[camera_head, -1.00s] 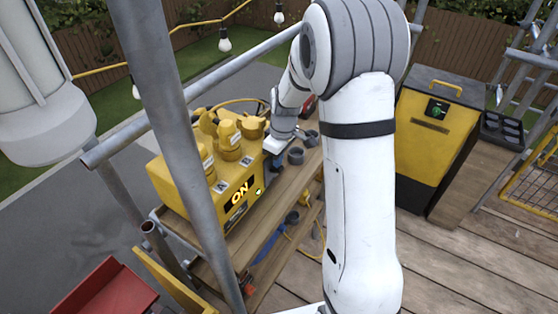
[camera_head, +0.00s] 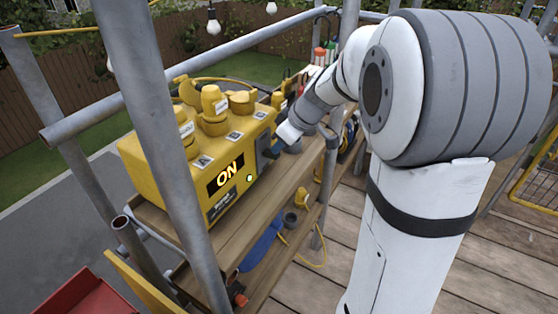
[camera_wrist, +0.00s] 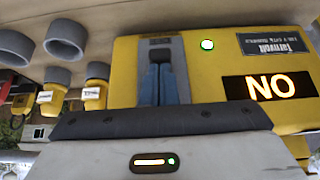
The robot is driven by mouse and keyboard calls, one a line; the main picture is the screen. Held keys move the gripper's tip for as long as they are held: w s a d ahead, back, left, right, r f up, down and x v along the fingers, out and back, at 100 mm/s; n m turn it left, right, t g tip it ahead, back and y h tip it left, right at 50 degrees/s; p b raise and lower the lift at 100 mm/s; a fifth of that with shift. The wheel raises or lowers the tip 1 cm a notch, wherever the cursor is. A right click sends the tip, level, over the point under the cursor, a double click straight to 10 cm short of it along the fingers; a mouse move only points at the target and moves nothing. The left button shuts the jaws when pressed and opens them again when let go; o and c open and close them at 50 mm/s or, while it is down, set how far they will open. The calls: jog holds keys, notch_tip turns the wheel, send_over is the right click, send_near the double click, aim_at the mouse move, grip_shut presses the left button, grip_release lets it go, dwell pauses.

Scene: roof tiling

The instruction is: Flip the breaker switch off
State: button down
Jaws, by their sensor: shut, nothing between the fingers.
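The yellow breaker box (camera_head: 150,170) stands on a wooden shelf, its lit panel (camera_head: 226,173) reading ON. A grey switch plate (camera_wrist: 178,46) is on the box face beside the lamp. My gripper (camera_head: 267,153) also shows at the box's right end.
Grey cups (camera_wrist: 65,40) and yellow plugs (camera_wrist: 97,86) are beside the box. A scaffold pole (camera_head: 165,150) stands in front of it. The wooden shelf (camera_head: 255,215) runs along its front. A red container (camera_head: 85,292) is at lower left.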

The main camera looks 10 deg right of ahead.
jog(key=b, duration=0.2)
jog(key=t+y+b, duration=0.1)
jog(key=shift+s+d+f+b, duration=0.15)
jog(key=shift+f+b, duration=0.1)
jog(key=shift+b, duration=0.1)
jog(key=shift+w+a+r, duration=0.25)
jog(key=shift+w+a, duration=0.25)
jog(key=shift+a, duration=0.05)
jog(key=s+d+r, duration=0.4)
jog(key=s+d, duration=0.2)
jog(key=shift+s+d+r+b, duration=0.15)
jog(key=shift+d+r+b, duration=0.05)
jog(key=shift+b, duration=0.15)
